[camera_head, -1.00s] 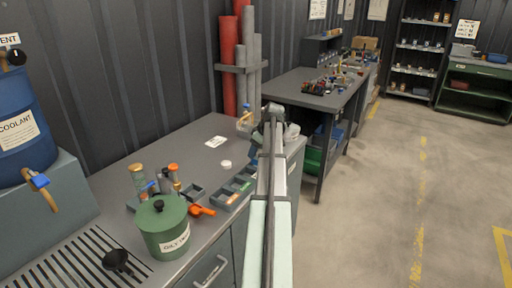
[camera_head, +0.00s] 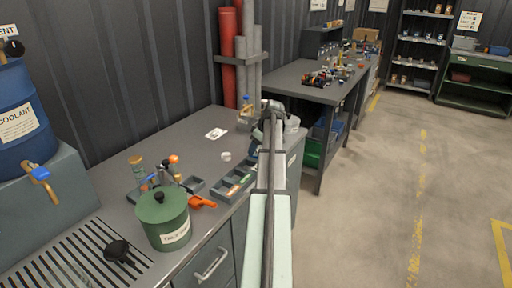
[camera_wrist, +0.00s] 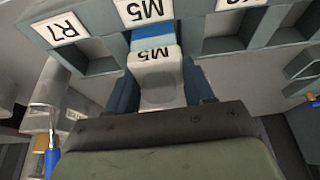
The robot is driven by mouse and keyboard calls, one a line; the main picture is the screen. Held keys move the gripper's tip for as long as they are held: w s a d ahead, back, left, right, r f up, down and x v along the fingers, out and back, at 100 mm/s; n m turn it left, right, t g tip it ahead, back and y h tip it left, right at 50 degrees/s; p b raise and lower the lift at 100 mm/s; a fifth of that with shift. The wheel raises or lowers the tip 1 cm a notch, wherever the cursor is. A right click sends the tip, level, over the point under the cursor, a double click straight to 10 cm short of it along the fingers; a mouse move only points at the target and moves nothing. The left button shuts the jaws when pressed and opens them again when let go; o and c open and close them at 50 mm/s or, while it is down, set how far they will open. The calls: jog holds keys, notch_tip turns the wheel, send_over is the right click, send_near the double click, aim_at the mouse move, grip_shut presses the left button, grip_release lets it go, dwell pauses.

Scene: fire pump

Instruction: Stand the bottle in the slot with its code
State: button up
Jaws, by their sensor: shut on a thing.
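In the wrist view a white bottle (camera_wrist: 160,72) with a blue band and an upside-down M5 label sits between the fingers of my gripper (camera_wrist: 160,90), which is shut on it. Just beyond it is a grey slotted rack (camera_wrist: 205,48). The rack's M5 label (camera_wrist: 142,10) is in line with the bottle, with an R7 label (camera_wrist: 64,29) to its left and a partly cropped label to its right. I cannot tell how far the bottle is inside the M5 slot. In the head view my arm largely hides the bottle and rack.
A clear bottle with a blue cap (camera_head: 245,112) stands by my gripper. On the bench are a grey compartment tray (camera_head: 235,182), a white lid (camera_head: 226,156), a white card (camera_head: 216,134) and a green lidded can (camera_head: 163,222). The bench middle is mostly clear.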

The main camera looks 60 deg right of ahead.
jog(key=shift+f, duration=0.25)
jog(key=o, duration=1.3)
jog(key=shift+r, duration=0.2)
jog(key=shift+r, duration=1.6)
jog(key=shift+r, duration=0.1)
jog(key=shift+r, duration=2.35)
